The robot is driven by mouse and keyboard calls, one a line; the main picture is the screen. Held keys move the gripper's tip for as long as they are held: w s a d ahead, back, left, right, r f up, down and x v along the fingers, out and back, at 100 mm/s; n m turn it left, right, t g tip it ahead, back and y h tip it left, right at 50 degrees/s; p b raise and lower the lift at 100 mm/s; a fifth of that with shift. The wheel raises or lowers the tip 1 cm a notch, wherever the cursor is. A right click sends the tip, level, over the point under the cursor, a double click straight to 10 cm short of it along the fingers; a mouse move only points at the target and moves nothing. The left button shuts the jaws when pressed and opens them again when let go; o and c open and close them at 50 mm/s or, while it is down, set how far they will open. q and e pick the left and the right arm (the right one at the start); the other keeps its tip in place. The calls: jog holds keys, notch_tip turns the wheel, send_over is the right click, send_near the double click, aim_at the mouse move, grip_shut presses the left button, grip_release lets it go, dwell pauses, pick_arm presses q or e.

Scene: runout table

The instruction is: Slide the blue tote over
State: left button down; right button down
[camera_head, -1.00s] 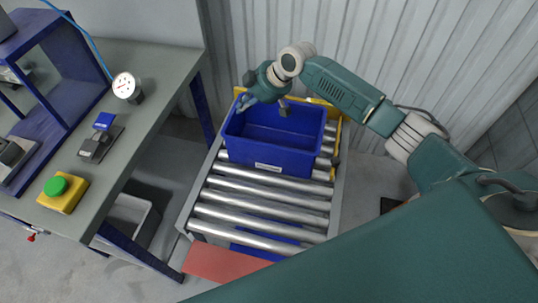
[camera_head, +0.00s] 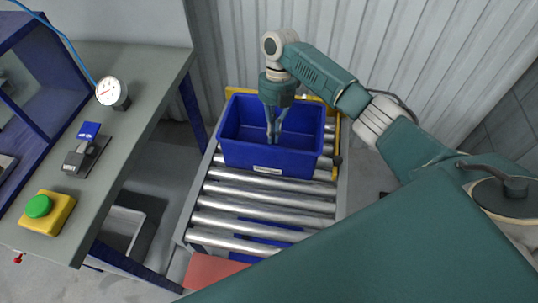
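The blue tote (camera_head: 265,157) is an open, empty-looking box, upright at the far end of the roller table (camera_head: 340,200). A pale label is on its near wall. My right gripper (camera_head: 275,138) points down, with its fingers inside the outline of the tote's opening. Its fingers look close together, but the angle hides how wide the gap is. I see nothing held, and cannot tell whether the fingertips touch the tote. My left gripper is out of view.
A yellow frame (camera_head: 331,145) stands behind and right of the tote, before a corrugated wall (camera_head: 400,50). Bare rollers (camera_head: 265,203) lie on the near side. At left is a grey bench (camera_head: 150,75) with a gauge (camera_head: 111,92) and green button (camera_head: 38,206).

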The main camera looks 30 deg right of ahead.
aim_at(271, 160)
jog(key=p+x, duration=0.1)
jog(key=x, duration=0.8)
jog(key=shift+s+f, duration=0.2)
jog(key=shift+f, duration=0.2)
